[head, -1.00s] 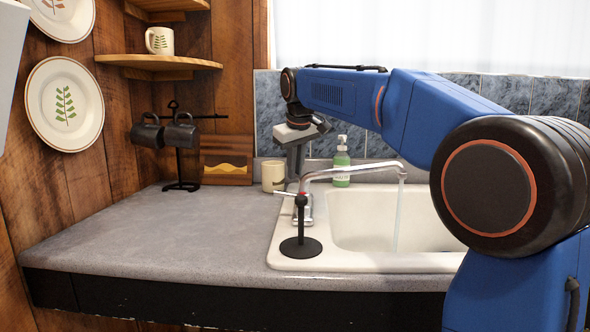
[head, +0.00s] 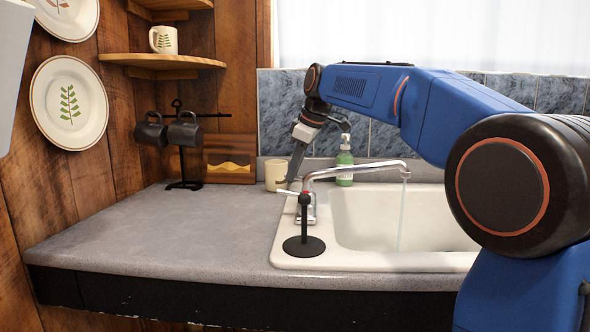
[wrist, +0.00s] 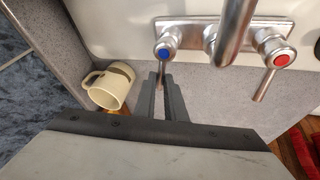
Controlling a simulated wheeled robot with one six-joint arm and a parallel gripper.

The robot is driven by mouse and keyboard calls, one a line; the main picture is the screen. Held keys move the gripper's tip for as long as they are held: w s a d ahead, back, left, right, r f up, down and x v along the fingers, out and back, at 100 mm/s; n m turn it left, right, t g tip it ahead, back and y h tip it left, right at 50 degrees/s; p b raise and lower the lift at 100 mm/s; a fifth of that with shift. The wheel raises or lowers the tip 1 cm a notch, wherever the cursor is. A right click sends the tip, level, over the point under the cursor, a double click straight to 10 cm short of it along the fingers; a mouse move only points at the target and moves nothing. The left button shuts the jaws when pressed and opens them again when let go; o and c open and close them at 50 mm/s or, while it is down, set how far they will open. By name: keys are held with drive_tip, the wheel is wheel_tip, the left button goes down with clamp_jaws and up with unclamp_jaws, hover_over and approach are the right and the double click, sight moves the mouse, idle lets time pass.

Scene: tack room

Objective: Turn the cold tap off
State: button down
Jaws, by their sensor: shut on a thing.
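The chrome faucet (head: 352,170) stands on the sink's left rim, with a thin stream of water (head: 402,215) falling from its spout. In the wrist view the cold tap (wrist: 163,50) has a blue cap and a short metal lever pointing toward me. My gripper (wrist: 160,82) is shut on that lever, one finger on each side of it. In the head view my gripper (head: 294,183) slants down behind the faucet, and the cold tap is largely hidden there. The hot tap (wrist: 275,62) has a red cap and stands to the right in the wrist view.
A cream mug (wrist: 109,86) stands close to my fingers on the left. A green soap bottle (head: 344,163) is behind the faucet. A black round-based stand (head: 303,246) is on the sink's front-left rim. The grey counter (head: 150,230) is clear at left.

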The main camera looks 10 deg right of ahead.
drive_tip(key=shift+s+a+n+g+y, duration=0.1)
drive_tip(key=shift+s+n+g+y, duration=0.25)
drive_tip(key=shift+n, duration=0.85)
drive_tip(key=shift+s, duration=0.15)
drive_tip(key=c, duration=1.8)
unclamp_jaws()
drive_tip(key=shift+d+v, duration=0.1)
drive_tip(key=shift+v, duration=4.25)
drive_tip(key=shift+d+v, duration=0.15)
drive_tip(key=shift+v, duration=4.15)
